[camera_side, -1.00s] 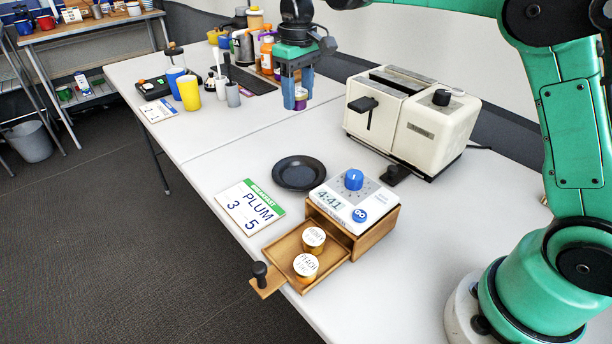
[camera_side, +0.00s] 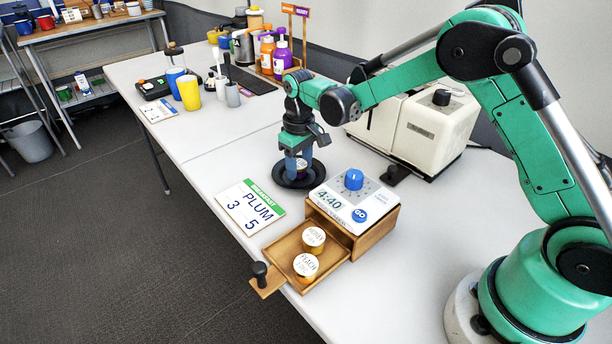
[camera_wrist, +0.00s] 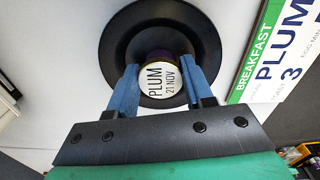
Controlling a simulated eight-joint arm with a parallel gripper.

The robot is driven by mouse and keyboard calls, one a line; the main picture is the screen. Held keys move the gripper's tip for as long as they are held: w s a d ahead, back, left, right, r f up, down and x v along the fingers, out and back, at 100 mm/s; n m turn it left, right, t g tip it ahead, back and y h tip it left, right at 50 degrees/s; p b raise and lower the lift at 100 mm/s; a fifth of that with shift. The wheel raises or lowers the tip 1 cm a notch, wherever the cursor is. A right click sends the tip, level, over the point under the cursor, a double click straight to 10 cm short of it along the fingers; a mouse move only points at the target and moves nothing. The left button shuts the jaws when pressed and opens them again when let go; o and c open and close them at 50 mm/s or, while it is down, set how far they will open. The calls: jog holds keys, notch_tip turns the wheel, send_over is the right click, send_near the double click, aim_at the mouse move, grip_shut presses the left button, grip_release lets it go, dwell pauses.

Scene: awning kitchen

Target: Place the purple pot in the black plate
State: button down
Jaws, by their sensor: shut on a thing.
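The black plate (camera_side: 282,178) lies on the white table behind the timer box. It also fills the top of the wrist view (camera_wrist: 115,45). My gripper (camera_side: 299,165) is over the plate with its blue fingers pointing down. In the wrist view my gripper (camera_wrist: 160,85) is shut on the purple pot (camera_wrist: 161,82), one finger on each side. The pot has a white lid reading PLUM 21 NOV and a dark purple side. It is within the plate's outline; I cannot tell whether it touches the plate.
A PLUM card (camera_side: 250,206) lies left of the plate. The timer box (camera_side: 352,200) stands in front, its open drawer (camera_side: 285,250) holding a honey pot (camera_side: 313,239) and a peach pot (camera_side: 306,266). A cream toaster (camera_side: 430,130) stands at right. Bottles and cups stand at the back.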

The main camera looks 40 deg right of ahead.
aim_at(299, 164)
jog(key=shift+f, duration=0.1)
jog(key=shift+c, duration=1.7)
grip_release()
notch_tip(299, 164, up, 11)
jog(key=s+t, duration=0.2)
jog(key=s, duration=0.3)
jog(key=s+r+m+t, duration=0.1)
jog(key=s+t, duration=0.1)
jog(key=s, duration=0.3)
jog(key=s+r+t, duration=0.1)
jog(key=s+t, duration=0.1)
jog(key=s, duration=0.3)
jog(key=shift+a+r+m+t, duration=0.2)
jog(key=shift+m+t, duration=0.1)
jog(key=shift+t, duration=0.1)
jog(key=shift+s+f, duration=0.35)
jog(key=shift+s, duration=0.05)
